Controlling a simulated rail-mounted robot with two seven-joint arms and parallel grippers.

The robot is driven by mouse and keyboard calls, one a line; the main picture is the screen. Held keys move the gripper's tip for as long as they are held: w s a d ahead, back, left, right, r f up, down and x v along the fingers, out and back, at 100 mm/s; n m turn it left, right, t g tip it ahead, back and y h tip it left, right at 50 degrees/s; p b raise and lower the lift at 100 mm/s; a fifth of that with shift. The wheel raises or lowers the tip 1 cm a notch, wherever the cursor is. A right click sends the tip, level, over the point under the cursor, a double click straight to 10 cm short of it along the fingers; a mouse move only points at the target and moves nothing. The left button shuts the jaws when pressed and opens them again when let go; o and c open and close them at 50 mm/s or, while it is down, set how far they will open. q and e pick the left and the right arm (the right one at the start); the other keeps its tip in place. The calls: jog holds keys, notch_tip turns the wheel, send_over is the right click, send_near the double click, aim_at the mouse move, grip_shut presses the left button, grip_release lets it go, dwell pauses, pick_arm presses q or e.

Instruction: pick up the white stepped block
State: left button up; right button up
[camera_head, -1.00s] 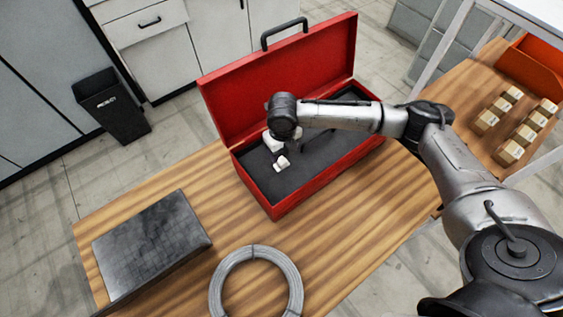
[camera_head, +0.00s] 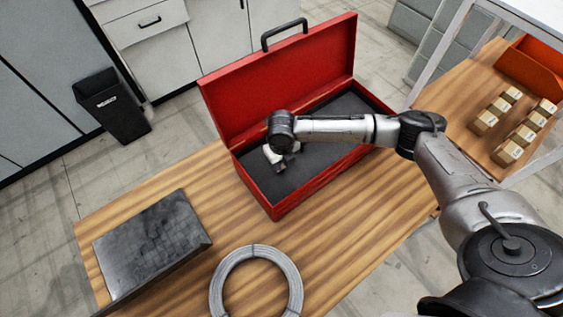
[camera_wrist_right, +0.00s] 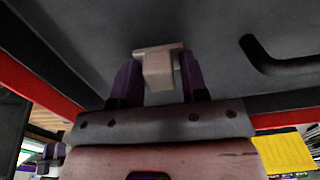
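The white stepped block (camera_wrist_right: 158,68) shows in the right wrist view as a pale T-shaped piece with a wider top, against the dark grey lining of the red toolbox (camera_head: 330,178). My right gripper (camera_wrist_right: 160,82) has its two dark purple fingers apart, one on each side of the block. A narrow gap shows on the right side; whether the left finger touches the block I cannot tell. In the head view my right gripper (camera_head: 279,167) is low inside the open toolbox, at its left end, and hides most of the block.
The toolbox's raised lid stands behind my right gripper, and its walls surround it. A dark bent shape (camera_wrist_right: 282,62) lies on the lining. A wire coil (camera_head: 255,284) and a dark slab (camera_head: 150,243) lie on the wooden table (camera_head: 345,252). Small boxes (camera_head: 511,151) stand at right.

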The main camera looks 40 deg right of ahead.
jog(key=c, duration=0.6)
jog(key=shift+c, duration=0.2)
jog(key=shift+r, duration=0.1)
